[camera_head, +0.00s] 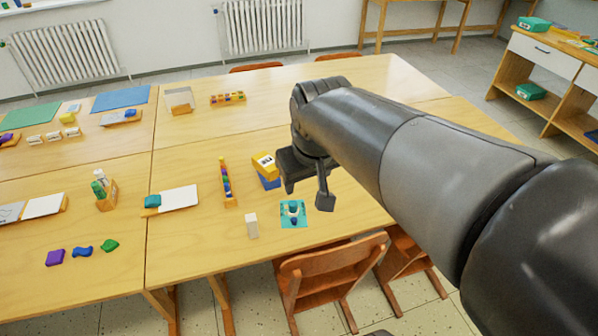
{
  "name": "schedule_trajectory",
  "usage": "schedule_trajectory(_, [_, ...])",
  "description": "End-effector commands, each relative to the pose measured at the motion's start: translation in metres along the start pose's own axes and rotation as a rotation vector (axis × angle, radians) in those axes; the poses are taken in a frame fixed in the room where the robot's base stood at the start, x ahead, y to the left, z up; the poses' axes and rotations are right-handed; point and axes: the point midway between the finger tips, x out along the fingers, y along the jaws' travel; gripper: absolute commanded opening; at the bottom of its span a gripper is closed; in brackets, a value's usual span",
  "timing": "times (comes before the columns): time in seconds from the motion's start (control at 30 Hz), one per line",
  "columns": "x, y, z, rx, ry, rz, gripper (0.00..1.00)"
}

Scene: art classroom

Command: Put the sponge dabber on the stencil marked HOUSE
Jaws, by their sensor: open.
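My gripper (306,192) is over the near part of the middle table, its two fingers apart with nothing visible between them. Just below it in the picture, a light teal square card (285,223) lies near the table's front edge. A darker teal and blue shape (293,211) shows on the card; I cannot tell whether it is printed or a separate thing. No lettering is readable, so I cannot tell whether this is the HOUSE stencil. I cannot surely pick out the sponge dabber. My arm hides the right part of the table.
A white upright block (251,225) stands left of the card. A yellow and blue box (265,169) is close left of my gripper, beside a narrow rack of coloured pieces (227,184). Wooden chairs (330,272) stand at the front edge.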

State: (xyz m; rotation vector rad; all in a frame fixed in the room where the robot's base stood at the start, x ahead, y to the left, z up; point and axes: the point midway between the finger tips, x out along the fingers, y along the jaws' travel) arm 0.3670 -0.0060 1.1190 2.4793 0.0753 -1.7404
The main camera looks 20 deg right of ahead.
Motion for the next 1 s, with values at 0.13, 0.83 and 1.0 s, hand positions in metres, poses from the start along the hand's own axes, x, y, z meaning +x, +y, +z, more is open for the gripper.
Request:
schedule_trajectory(0.13, [-0.018,-0.007,0.034,0.056,0.074,-0.004,0.53])
schedule_trajectory(0.83, [-0.028,-0.014,0.070,0.122,0.145,-0.015,0.53])
schedule_trajectory(1.0, [-0.028,-0.014,0.070,0.121,0.145,-0.015,0.53])
